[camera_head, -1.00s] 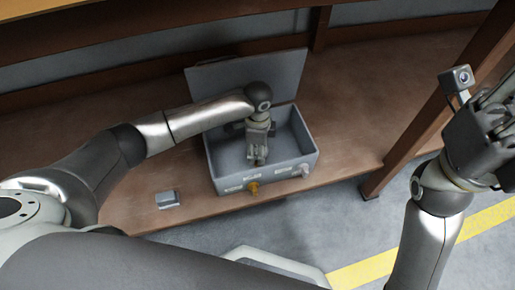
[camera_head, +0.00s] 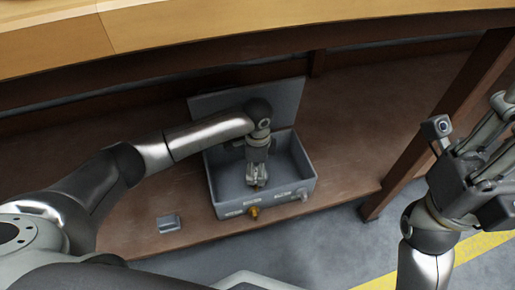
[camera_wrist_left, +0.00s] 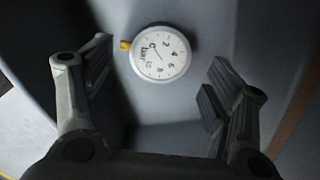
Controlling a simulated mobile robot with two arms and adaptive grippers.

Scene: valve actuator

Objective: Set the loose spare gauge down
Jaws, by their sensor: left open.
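The spare gauge (camera_wrist_left: 160,53), a round white dial with a grey rim and a brass stem, lies inside the grey box (camera_head: 284,203). In the left wrist view the dial faces up, between and beyond the open fingers, with no finger seen touching it. My left gripper (camera_head: 257,181) points down into the box; its open fingers also frame the left wrist view (camera_wrist_left: 160,82). In the head view the gripper mostly hides the gauge. My right gripper (camera_head: 492,165) is raised at the right, away from the box; its finger opening is unclear.
The box has an upright lid (camera_head: 245,98) behind it and a brass fitting (camera_head: 254,212) on its front. A small grey block (camera_head: 168,223) lies on the brown shelf (camera_head: 345,170) to the left. A wooden post (camera_head: 425,135) stands at the right.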

